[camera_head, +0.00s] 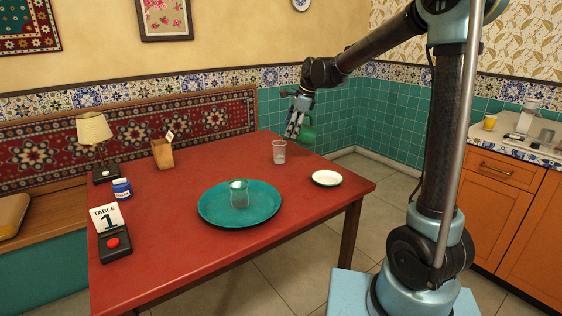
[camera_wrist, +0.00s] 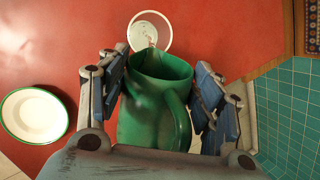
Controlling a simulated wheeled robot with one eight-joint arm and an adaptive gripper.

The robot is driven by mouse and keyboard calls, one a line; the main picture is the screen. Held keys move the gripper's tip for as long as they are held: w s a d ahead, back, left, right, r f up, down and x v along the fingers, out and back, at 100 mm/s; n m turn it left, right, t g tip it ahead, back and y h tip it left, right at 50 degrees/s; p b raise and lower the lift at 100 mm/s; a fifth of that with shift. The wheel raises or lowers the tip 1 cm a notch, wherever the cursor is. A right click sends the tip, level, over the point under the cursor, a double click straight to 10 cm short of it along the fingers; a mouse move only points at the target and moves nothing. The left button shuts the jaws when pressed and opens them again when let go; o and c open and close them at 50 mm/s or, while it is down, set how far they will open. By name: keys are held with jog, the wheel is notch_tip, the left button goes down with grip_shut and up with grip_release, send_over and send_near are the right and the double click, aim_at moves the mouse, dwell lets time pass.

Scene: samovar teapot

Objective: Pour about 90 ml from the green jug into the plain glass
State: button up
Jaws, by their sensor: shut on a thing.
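My gripper (camera_wrist: 160,95) is shut on the green jug (camera_wrist: 150,118), with a finger on each side of its body. In the wrist view the jug's open mouth faces up the picture and its handle is toward the camera. In the head view the jug (camera_head: 308,134) is held above the table's back right part. A clear glass (camera_head: 279,152) stands upright on the table, below and left of the jug. It also shows just beyond the jug's rim in the wrist view (camera_wrist: 150,31). Whether liquid is flowing, and the jug's exact tilt, I cannot tell.
A second glass vessel (camera_head: 239,193) stands on the teal tray (camera_head: 265,211). A white, green-rimmed dish (camera_head: 326,178) lies near the table's right edge. A lamp (camera_head: 95,135), a blue jar (camera_head: 121,188), a holder (camera_head: 162,154) and a table sign (camera_head: 106,217) stand at the left.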

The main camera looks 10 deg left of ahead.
aim_at(302, 126)
jog(key=shift+s+a+r+h, duration=0.1)
jog(key=shift+s+a+h, duration=0.15)
jog(key=shift+a+h, duration=0.3)
dwell(0.6)
jog(key=shift+w+d+y, duration=0.35)
jog(key=shift+d+y, duration=0.2)
jog(key=shift+d, duration=0.2)
jog(key=shift+w+d+f+y, duration=0.15)
jog(key=shift+d+f+y, duration=0.25)
jog(key=shift+y, duration=0.4)
jog(key=shift+w+d+f+m+g+y+b, duration=0.1)
jog(key=shift+d+f+m+g+y+b, duration=0.25)
jog(key=shift+y, duration=0.35)
jog(key=shift+w+d+f+m+g+y+b, duration=0.1)
jog(key=shift+f+g+y+b, duration=0.3)
jog(key=shift+y, duration=0.3)
jog(key=shift+r, duration=0.1)
